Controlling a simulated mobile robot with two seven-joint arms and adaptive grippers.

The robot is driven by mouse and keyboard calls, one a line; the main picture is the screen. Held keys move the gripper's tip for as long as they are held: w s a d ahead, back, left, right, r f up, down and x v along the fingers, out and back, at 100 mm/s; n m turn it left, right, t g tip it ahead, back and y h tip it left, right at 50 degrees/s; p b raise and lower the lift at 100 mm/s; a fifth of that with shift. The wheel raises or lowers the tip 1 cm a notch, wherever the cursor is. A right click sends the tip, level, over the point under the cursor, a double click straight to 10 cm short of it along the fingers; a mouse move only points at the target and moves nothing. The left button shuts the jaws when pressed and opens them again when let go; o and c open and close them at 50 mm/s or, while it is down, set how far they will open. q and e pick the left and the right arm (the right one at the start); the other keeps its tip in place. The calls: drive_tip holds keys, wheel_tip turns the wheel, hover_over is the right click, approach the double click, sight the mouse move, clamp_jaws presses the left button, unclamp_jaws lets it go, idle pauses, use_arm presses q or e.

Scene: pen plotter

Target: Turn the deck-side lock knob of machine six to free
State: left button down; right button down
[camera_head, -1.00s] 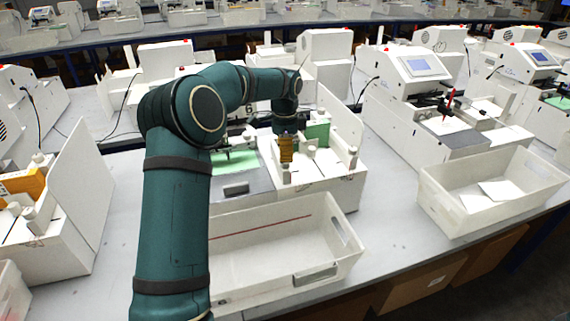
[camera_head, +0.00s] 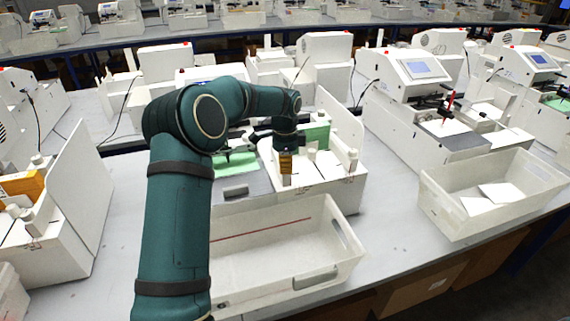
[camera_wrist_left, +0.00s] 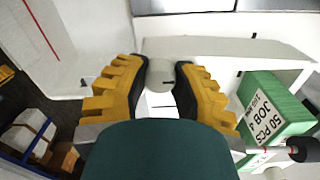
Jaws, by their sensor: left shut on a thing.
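Machine six (camera_head: 335,187) is the white machine in the middle of the head view, with a green sheet on its deck, mostly behind my left arm. My left gripper (camera_head: 286,170) points down over its deck side. Below the fingers in the head view a pale post (camera_head: 286,181) shows. Where the knob's mark points on any scale cannot be read. My right gripper is not in view.
A green box (camera_wrist_left: 275,103) marked "50 PCS JOB 4" stands close to the fingers; it also shows in the head view (camera_head: 316,136). A white upright panel (camera_head: 340,120) stands behind it. An open bin (camera_head: 335,263) sits in front of the machine, another bin (camera_head: 440,205) farther right.

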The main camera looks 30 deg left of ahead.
use_arm(q)
drive_tip(key=shift+r+n, duration=0.1)
drive_tip(key=shift+n, duration=0.2)
drive_tip(key=n+p, duration=0.1)
drive_tip(key=n, duration=0.2)
drive_tip(key=shift+p, duration=0.35)
drive_tip(key=n+p, duration=0.1)
drive_tip(key=n, duration=0.3)
drive_tip(key=shift+n, duration=0.3)
drive_tip(key=n+p, duration=0.1)
drive_tip(key=n, duration=0.3)
drive_tip(key=shift+p, duration=0.3)
drive_tip(key=n+p, duration=0.1)
drive_tip(key=n, duration=0.4)
drive_tip(key=shift+n, duration=0.5)
drive_tip(key=c, duration=0.7)
unclamp_jaws()
wheel_tip(320, 180, up, 12)
drive_tip(key=shift+f, duration=0.1)
